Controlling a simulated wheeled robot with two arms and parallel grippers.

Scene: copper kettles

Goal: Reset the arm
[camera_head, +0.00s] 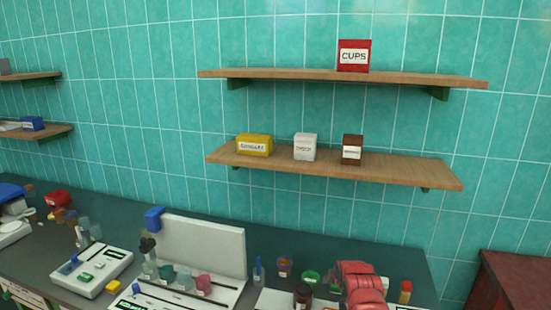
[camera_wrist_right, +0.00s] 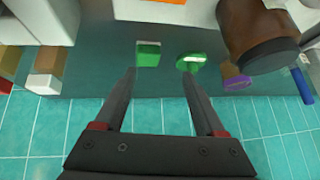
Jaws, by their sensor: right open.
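My right gripper (camera_wrist_right: 158,72) shows in the right wrist view with its two dark fingers apart and nothing between them. A small green block (camera_wrist_right: 148,53) lies just past the left finger's tip, and a green round-topped item (camera_wrist_right: 190,62) lies just past the right one. Both look apart from the fingers. In the head view a red jointed shape (camera_head: 360,285) at the bottom right looks like part of my right arm; its gripper cannot be made out there. My left gripper is not in view.
A brown jar (camera_wrist_right: 258,38) stands close to the right finger in the wrist view. The dark counter (camera_head: 215,208) also holds a white device (camera_head: 205,245) and small bottles. Shelves above hold a red CUPS box (camera_head: 354,56) and a yellow box (camera_head: 254,145). A tiled wall is behind.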

